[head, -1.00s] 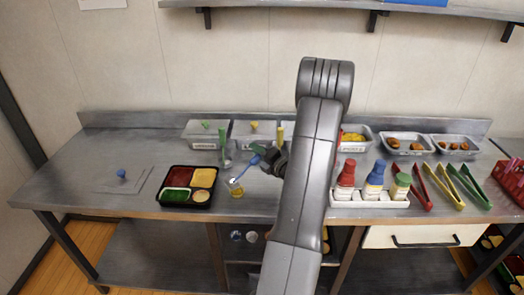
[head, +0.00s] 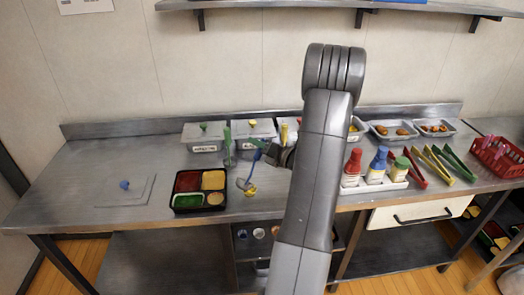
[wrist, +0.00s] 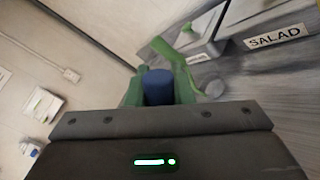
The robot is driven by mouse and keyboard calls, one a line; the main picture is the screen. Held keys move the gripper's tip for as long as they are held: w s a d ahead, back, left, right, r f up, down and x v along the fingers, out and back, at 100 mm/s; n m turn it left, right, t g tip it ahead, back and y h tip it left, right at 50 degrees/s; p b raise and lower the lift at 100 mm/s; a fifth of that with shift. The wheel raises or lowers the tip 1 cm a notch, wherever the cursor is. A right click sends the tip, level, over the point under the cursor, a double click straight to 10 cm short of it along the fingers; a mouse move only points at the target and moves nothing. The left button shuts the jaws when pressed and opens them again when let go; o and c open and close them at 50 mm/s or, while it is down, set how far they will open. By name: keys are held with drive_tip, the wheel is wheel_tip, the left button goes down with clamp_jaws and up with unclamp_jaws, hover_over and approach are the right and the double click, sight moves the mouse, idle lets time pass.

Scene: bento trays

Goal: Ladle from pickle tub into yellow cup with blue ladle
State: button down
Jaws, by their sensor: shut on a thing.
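My gripper (head: 270,153) is shut on the handle of the blue ladle (head: 254,165). In the wrist view, the handle end (wrist: 158,86) sits between its green fingers (wrist: 158,92). The ladle slants down to the left, and its bowl is at the upper left of the yellow cup (head: 250,192), overlapping it in the picture. I cannot tell whether they touch or what the bowl holds. The cup stands on the counter right of the black tray. I cannot make out which tub is the pickle tub; my arm hides part of the back row.
Lidded tubs (head: 204,138) line the back. A black sectioned tray (head: 181,209) lies left of the cup. A lid with a blue knob (head: 125,186) lies at far left. Bottles (head: 377,165) and tongs (head: 438,165) are at right. The left counter is mostly clear.

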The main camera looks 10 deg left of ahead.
drive_tip(key=s+a+r+n+b, duration=0.5)
drive_tip(key=s+r+n+b, duration=0.1)
drive_tip(key=s+r+n, duration=0.1)
drive_tip(key=shift+s+r+n, duration=0.35)
drive_tip(key=shift+s+n, duration=0.55)
